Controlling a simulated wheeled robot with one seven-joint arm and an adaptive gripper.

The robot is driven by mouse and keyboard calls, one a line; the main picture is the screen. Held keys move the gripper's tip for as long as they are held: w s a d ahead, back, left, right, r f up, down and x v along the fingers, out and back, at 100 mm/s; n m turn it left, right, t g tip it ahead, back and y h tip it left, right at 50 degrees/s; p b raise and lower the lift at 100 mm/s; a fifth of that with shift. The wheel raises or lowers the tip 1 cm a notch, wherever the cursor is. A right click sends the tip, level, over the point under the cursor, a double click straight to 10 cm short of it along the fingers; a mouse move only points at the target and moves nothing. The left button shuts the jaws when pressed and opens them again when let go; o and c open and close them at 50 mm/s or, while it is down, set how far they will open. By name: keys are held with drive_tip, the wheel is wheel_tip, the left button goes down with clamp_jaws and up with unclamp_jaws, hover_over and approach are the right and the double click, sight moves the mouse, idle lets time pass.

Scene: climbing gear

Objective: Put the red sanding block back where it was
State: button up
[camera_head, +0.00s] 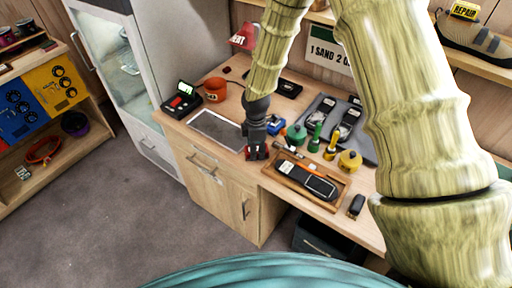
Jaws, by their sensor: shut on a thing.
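My gripper (257,150) is shut on the red sanding block (250,155), near the front edge of the wooden workbench (225,162). Only small red parts of the block show around the dark fingers. The gripper is just right of a grey rectangular mat (217,131) and left of a wooden tray (325,201). I cannot tell whether the block touches the bench top.
The tray holds a dark-handled tool (320,186). Behind it stand green and yellow knobbed tools (314,137) and a grey shoe mat (366,148). My arm hides part of the bench's right side.

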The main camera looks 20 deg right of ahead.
drive_tip(key=o, duration=1.1)
drive_tip(key=shift+f, duration=0.15)
drive_tip(key=shift+r+b, duration=2.1)
drive_tip(key=shift+r, duration=4.1)
drive_tip(key=shift+s+f, duration=0.1)
